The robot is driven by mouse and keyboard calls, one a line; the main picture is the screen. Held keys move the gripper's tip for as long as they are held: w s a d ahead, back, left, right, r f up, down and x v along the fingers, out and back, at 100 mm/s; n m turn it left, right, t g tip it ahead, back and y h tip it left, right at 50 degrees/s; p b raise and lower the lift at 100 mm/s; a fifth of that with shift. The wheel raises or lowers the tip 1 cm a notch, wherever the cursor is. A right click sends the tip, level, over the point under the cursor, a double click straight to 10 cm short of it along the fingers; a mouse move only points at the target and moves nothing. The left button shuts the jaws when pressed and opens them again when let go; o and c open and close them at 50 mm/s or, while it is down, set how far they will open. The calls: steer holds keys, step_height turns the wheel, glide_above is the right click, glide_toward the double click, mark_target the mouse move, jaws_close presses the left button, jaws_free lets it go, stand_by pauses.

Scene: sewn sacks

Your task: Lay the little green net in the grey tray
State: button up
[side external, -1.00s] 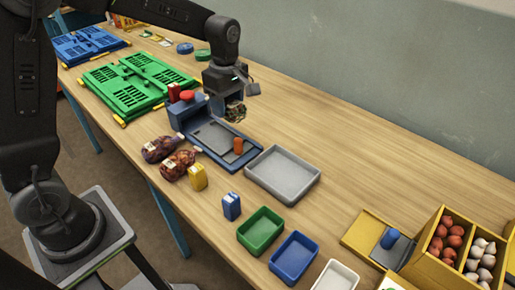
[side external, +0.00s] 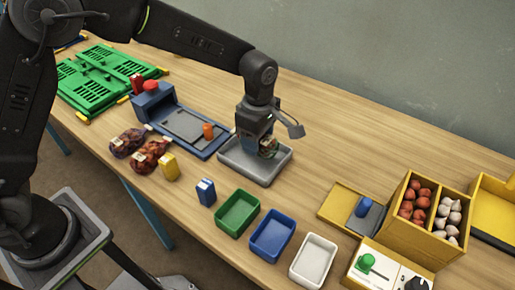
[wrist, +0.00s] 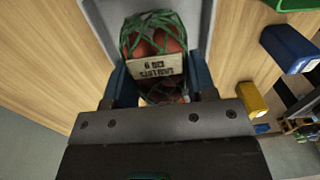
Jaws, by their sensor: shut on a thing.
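My gripper (side external: 262,146) is shut on the little green net (wrist: 152,40). Its blue fingers (wrist: 158,88) grip the net from both sides in the wrist view. The net holds reddish-brown bulbs and has a pale printed label; in the side view only a small part of it (side external: 268,147) shows at the fingertips. The grey tray (side external: 241,171) is directly under my gripper, and its walls (wrist: 96,12) show around the net in the wrist view. I cannot tell whether the net touches the tray floor.
A blue machine with a flat bed (side external: 183,124) stands left of the tray. Two dark red sacks (side external: 150,155), a yellow pack (side external: 169,167) and a blue pack (side external: 205,191) lie nearby. Green (side external: 237,213), blue (side external: 270,236) and white (side external: 313,262) trays line the front. Behind the tray is bare table.

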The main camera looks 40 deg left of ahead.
mark_target(258, 159)
steer(key=shift+f, duration=1.95)
steer(key=shift+f, duration=0.1)
steer(key=o, duration=1)
steer(key=shift+o, duration=0.2)
steer(key=r, duration=1.2)
steer(key=shift+w+r, duration=0.15)
steer(key=shift+w, duration=0.05)
